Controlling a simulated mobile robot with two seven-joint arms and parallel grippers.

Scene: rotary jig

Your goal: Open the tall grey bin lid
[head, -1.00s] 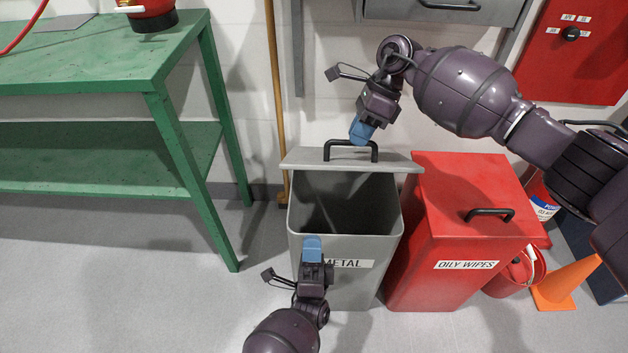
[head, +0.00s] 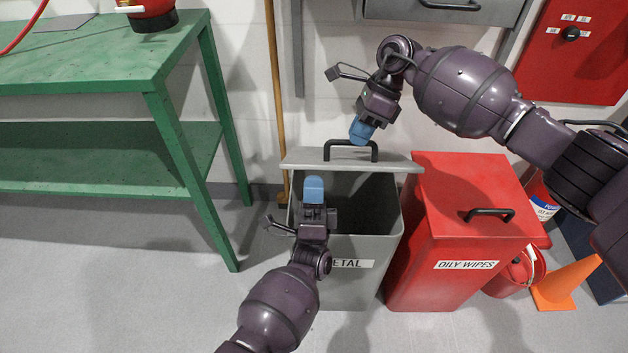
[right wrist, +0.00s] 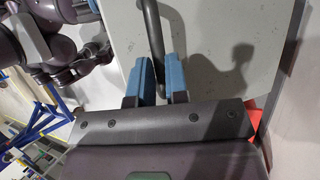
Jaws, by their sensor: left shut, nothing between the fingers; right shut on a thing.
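The tall grey bin (head: 390,222) with a "METAL" label stands with its lid (head: 300,158) tilted up at the back, showing the dark inside. My right gripper (head: 362,131) is at the lid's black handle (head: 335,144), shut on it. In the right wrist view the blue fingers (right wrist: 159,80) are on either side of the handle bar (right wrist: 152,28), with the grey lid (right wrist: 215,45) behind. My left gripper (head: 313,190) is shut and empty, over the bin's opening at its left side, below the raised lid. The arm hides part of the label.
A red "OILY WIPES" bin (head: 440,215) with its lid down stands close to the right. A green workbench (head: 100,60) is at the left. A broom pole (head: 276,90) is behind. An orange cone (head: 568,284) stands at right. The front floor is clear.

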